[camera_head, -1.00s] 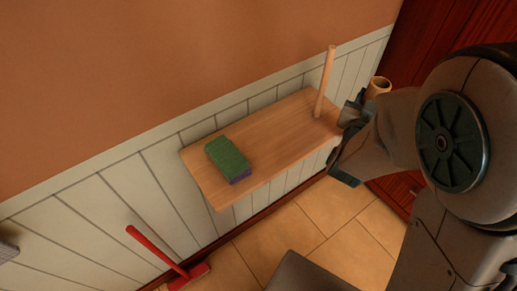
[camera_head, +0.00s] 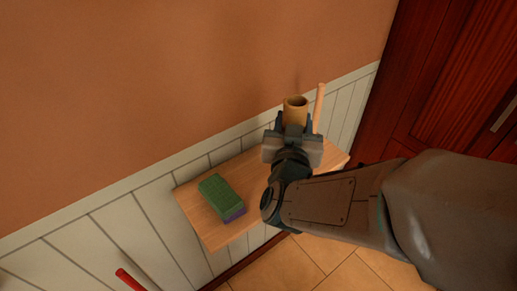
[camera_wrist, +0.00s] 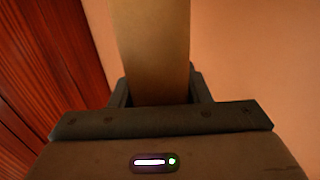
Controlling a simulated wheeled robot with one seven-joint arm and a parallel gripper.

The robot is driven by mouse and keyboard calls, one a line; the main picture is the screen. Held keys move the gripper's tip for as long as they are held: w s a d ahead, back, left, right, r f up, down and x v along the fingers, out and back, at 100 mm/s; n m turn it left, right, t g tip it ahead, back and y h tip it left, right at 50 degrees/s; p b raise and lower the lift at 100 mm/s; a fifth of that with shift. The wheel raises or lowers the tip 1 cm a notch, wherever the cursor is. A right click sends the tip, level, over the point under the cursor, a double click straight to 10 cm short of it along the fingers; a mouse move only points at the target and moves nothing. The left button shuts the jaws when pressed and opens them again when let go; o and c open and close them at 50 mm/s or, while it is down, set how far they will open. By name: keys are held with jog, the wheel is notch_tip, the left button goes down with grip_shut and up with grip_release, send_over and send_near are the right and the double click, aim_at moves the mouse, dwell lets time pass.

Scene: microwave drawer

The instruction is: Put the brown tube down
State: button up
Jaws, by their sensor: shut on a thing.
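The brown tube (camera_head: 295,108) is held upright in my gripper (camera_head: 293,128), its open top end facing up in the head view. In the wrist view the tube (camera_wrist: 152,50) rises between the two fingers of my gripper (camera_wrist: 160,92), which are shut on it. My gripper and the tube show over the wooden shelf (camera_head: 205,222) in the head view. The tube's lower end is hidden behind my gripper, so I cannot tell its height above the shelf.
A green and purple sponge-like block (camera_head: 220,194) lies on the shelf's left part. A thin wooden stick (camera_head: 319,108) stands near its right end, close beside the tube in the picture. A dark red cabinet (camera_head: 450,90) is at the right. A red handle (camera_head: 130,280) shows below left.

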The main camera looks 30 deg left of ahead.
jog(key=s+a+f+p, duration=0.1)
jog(key=s+a+f, duration=0.1)
jog(key=a+f, duration=0.4)
jog(key=shift+a+f, duration=0.35)
jog(key=shift+f, duration=0.9)
jog(key=o, duration=1)
jog(key=shift+c, duration=0.2)
jog(key=b+v, duration=0.1)
jog(key=v, duration=1.1)
jog(key=shift+b, duration=0.4)
